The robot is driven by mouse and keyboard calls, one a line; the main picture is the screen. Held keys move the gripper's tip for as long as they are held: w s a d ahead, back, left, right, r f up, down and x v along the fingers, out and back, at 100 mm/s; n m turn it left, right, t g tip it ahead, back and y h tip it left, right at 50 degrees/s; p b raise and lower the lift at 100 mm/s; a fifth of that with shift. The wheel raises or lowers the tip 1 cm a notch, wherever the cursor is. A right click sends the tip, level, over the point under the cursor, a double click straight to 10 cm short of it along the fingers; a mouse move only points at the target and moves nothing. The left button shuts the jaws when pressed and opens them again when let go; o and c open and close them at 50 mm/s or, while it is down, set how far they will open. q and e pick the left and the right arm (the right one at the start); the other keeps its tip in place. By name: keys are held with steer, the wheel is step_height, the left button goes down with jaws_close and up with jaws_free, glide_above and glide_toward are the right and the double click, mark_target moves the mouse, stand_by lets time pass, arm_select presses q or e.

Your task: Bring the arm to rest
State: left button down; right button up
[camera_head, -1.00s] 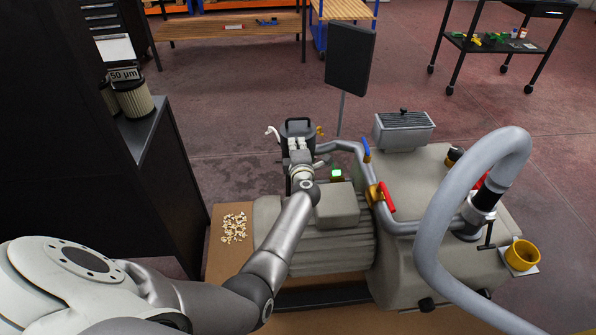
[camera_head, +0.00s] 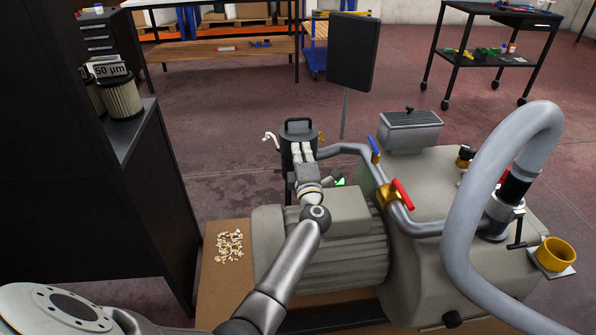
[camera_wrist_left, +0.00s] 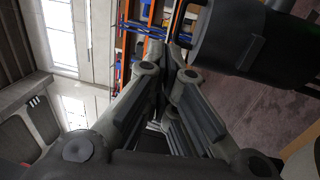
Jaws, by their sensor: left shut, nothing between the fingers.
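My left arm comes in from the lower left in the head view and reaches over the grey motor (camera_head: 340,245). My left gripper (camera_head: 301,150) is in front of the dark canister (camera_head: 299,130) with a handle on its lid. In the left wrist view the fingers (camera_wrist_left: 168,70) are together with nothing between them. A black cylindrical body (camera_wrist_left: 240,35) is close beside the fingertips there; I cannot tell whether they touch. My right gripper is not in view.
A grey hose (camera_head: 462,200) and pipes with a blue valve handle (camera_head: 374,149) and a red one (camera_head: 402,194) stand to the right. A black cabinet (camera_head: 150,180) with filters (camera_head: 122,97) is on the left. Small pale pieces (camera_head: 229,246) lie on the board. A dark screen (camera_head: 351,52) stands behind.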

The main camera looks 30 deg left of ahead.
arm_select(q)
steer(key=f+b, duration=0.1)
steer(key=b, duration=0.1)
steer(key=s+d+f+b, duration=0.1)
steer(key=b, duration=0.1)
steer(key=shift+s+t+y, duration=0.3)
steer(key=shift+t, duration=0.1)
steer(key=shift+d, duration=0.1)
